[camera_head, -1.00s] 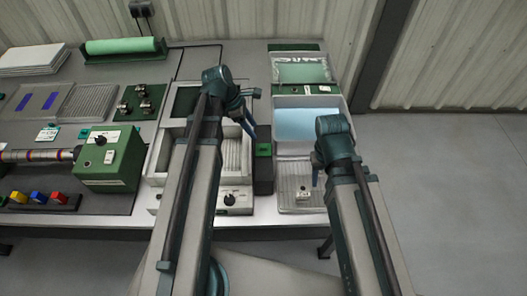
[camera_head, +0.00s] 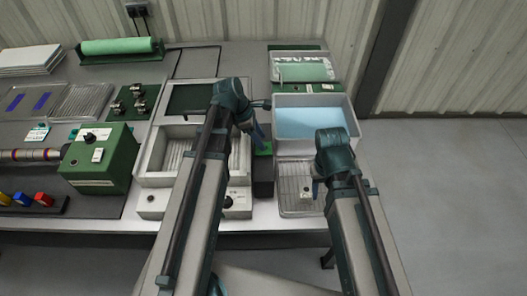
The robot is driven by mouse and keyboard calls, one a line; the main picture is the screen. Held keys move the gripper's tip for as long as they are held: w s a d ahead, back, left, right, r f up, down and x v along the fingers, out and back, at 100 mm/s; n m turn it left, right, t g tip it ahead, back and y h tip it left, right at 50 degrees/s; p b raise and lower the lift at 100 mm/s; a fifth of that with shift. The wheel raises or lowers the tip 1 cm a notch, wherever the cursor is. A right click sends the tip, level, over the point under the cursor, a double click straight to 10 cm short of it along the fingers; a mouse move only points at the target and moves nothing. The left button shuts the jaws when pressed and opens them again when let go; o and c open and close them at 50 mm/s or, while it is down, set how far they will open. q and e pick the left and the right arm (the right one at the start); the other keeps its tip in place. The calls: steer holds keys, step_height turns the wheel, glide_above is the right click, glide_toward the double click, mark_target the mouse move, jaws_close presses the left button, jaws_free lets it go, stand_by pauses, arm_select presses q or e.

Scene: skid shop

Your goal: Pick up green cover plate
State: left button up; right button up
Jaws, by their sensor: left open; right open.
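A small bright green plate (camera_head: 264,149) lies on top of a dark narrow block, between the grey machine and the white basin. Which green piece is the cover plate is not certain; a larger dark green panel (camera_head: 187,99) is set in the machine's rear frame. My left gripper (camera_head: 258,128) is open and empty, just above and behind the small green plate as seen here. Its arm hides part of the machine. My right gripper (camera_head: 316,186) is open over the ribbed tray; its fingers are small and partly hidden by its wrist.
The grey machine (camera_head: 150,165) stands left of the dark block (camera_head: 264,178). The white basin (camera_head: 348,117) with pale blue contents and the ribbed clear tray (camera_head: 288,200) are at right. A green control box (camera_head: 118,170) stands further left. Open floor lies right of the bench.

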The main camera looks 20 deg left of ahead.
arm_select(q)
steer(key=b+x, duration=0.1)
steer(key=x, duration=0.1)
steer(key=shift+d+f, duration=0.1)
steer(key=shift+f, duration=0.25)
steer(key=shift+r, duration=0.1)
arm_select(e)
step_height(320, 180, down, 2)
steer(key=shift+f, duration=0.25)
arm_select(q)
jaws_close()
